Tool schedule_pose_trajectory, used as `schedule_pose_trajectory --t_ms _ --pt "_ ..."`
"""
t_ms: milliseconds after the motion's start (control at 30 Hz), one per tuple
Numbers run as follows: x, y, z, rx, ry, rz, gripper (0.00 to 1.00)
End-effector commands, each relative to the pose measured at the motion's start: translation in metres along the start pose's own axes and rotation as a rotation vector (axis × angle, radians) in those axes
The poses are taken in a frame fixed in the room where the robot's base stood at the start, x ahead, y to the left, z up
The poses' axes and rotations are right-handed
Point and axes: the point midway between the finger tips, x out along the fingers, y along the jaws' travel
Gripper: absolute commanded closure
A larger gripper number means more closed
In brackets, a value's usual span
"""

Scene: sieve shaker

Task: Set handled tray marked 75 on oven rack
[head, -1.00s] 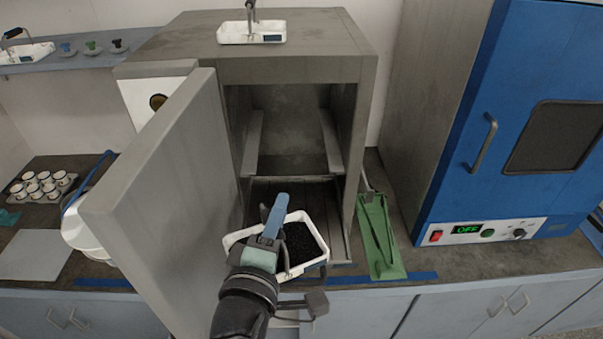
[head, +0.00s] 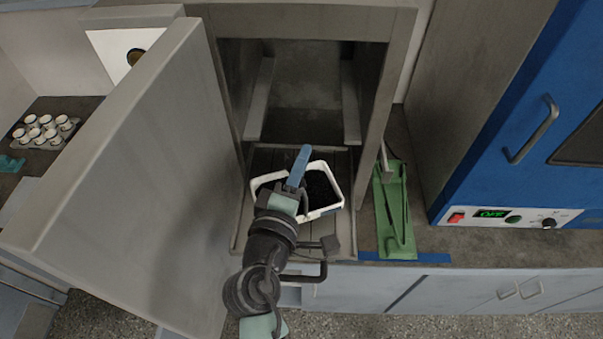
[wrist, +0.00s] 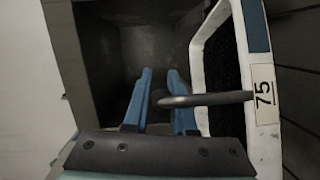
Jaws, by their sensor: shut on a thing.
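The white handled tray (head: 328,211) holds dark grains and hangs from my gripper (head: 298,168) just in front of the open oven. In the wrist view its end wall carries the label 75 (wrist: 263,95). My gripper (wrist: 160,95) is shut on the tray's dark handle (wrist: 215,98). The slatted oven rack (head: 345,238) lies low at the oven mouth, and the tray is over it in the head view. Whether the tray touches the rack cannot be told. My arm hides the tray's near left part.
The grey oven door (head: 130,170) stands open on the left. A green dustpan-like tool (head: 394,215) lies right of the oven on the counter. A blue oven (head: 500,130) stands farther right. Several small cups (head: 45,130) stand far left. The upper oven chamber looks empty.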

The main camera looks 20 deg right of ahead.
Motion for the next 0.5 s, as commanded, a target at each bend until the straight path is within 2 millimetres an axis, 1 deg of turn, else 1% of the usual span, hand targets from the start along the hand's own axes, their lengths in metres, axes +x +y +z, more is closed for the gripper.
schedule_pose_trajectory --t_ms 100,200,300,500 --pt "0.002 -0.018 0.002 -0.003 0.001 -0.002 1.00" --pt "0.003 -0.029 0.004 -0.002 0.000 -0.001 1.00" --pt "0.003 -0.033 0.004 0.000 0.002 0.000 1.00" --pt "0.003 -0.033 0.004 0.001 0.001 0.001 1.00"
